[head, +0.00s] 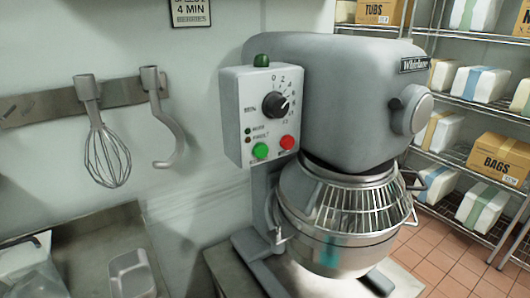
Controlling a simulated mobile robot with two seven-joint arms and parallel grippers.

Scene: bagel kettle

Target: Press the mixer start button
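The grey stand mixer (335,90) stands in the middle of the head view. Its control box (240,115) faces me on the mixer's left side. A green button (260,151) and a red button (287,142) sit side by side low on the box. A black dial (275,104) with numbers around it is above them. A green dome (261,60) is on top of the box. Nothing covers the buttons. Neither of my grippers shows in this view.
A wire guard (345,200) covers the steel bowl (345,255). A whisk (107,155) and a hook (165,125) hang on the left wall. A steel counter with a small tray (131,275) is at lower left. Shelves with boxes (500,160) stand at right.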

